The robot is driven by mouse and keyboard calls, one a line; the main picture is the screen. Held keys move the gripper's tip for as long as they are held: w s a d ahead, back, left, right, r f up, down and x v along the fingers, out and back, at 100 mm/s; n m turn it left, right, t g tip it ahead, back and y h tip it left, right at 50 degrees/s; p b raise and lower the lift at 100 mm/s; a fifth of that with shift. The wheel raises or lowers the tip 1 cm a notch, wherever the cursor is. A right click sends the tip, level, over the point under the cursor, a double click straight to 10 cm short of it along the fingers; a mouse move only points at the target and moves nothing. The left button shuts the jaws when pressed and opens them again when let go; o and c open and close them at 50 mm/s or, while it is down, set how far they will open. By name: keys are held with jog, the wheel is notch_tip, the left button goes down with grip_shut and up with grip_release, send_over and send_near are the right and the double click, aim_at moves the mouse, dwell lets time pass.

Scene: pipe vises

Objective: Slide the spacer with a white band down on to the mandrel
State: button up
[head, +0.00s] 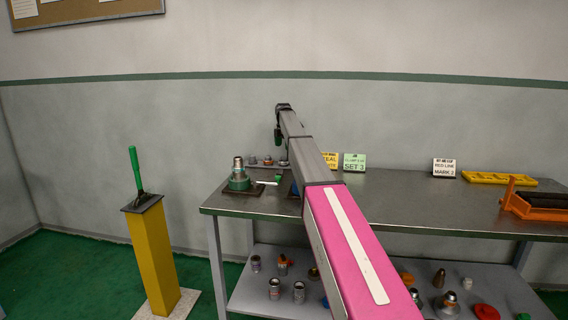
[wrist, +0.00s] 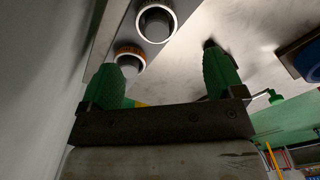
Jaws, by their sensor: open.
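My gripper (head: 281,138) hangs at the end of my arm over the back left of the bench, and in the wrist view (wrist: 162,60) its two green fingers are apart with nothing held. Beyond the fingers, a round piece with a pale ring (wrist: 157,8) shows end-on; it may be the white-banded spacer, but I cannot be sure. A piece with an orange band (wrist: 130,51) is beside it, near the left finger. In the head view a silver upright piece (head: 238,165), possibly the mandrel, stands in a green vise (head: 239,184).
Small metal pieces (head: 267,161) stand at the bench's back left. A blue part (wrist: 308,62) is right of my fingers. Signs (head: 444,168), a yellow tray (head: 500,178) and an orange vise (head: 535,203) are further right. A yellow post (head: 156,255) stands left of the bench.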

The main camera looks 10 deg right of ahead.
aim_at(283, 159)
notch_tip(283, 159, down, 8)
jog(key=shift+w+a+f, duration=0.1)
jog(key=shift+w+a, duration=0.05)
jog(key=c, duration=1)
